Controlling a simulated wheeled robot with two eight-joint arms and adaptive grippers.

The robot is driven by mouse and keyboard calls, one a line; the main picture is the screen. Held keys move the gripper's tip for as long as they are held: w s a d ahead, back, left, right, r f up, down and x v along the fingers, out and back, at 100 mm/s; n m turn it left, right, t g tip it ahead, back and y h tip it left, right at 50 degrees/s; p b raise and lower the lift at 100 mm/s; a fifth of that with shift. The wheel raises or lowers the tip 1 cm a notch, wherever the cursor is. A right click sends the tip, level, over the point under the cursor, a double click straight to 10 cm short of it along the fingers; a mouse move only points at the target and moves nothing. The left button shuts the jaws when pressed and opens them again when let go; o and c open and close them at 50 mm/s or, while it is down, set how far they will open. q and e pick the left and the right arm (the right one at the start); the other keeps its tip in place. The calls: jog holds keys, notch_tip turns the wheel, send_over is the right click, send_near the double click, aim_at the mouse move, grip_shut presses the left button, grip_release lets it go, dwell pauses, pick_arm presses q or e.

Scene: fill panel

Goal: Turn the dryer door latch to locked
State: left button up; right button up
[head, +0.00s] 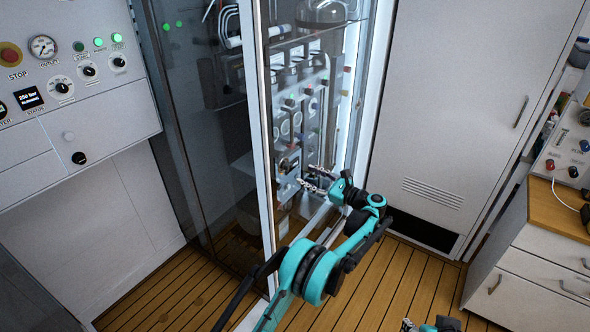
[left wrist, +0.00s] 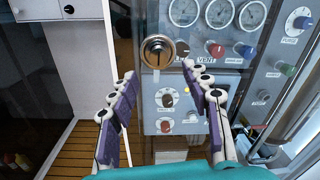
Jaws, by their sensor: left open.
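The likely door latch is a round brass-coloured knob (left wrist: 157,52) with a dark bar across its middle, in the left wrist view. It sits in front of a grey panel with gauges. A small round fitting on the glass door's edge, probably the same latch (head: 289,162), shows in the head view. My left gripper (head: 318,180) is open and empty. In the left wrist view its fingers (left wrist: 158,78) are spread on either side below the knob, apart from it. My right gripper (head: 420,326) just shows at the bottom edge, mostly cut off.
The glass door (head: 205,150) has a pale metal frame. Behind it are gauges, knobs and valves. A control panel (head: 75,70) is at the left, a tall grey cabinet (head: 450,110) right of the door, and a drawer unit (head: 545,260) far right. Wooden floor is clear below.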

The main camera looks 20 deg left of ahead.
aim_at(290, 168)
pick_arm(q)
jog(key=b+x, duration=0.2)
jog(key=x, duration=0.5)
jog(key=shift+w+a, duration=0.1)
jog(key=shift+a, duration=0.3)
grip_shut()
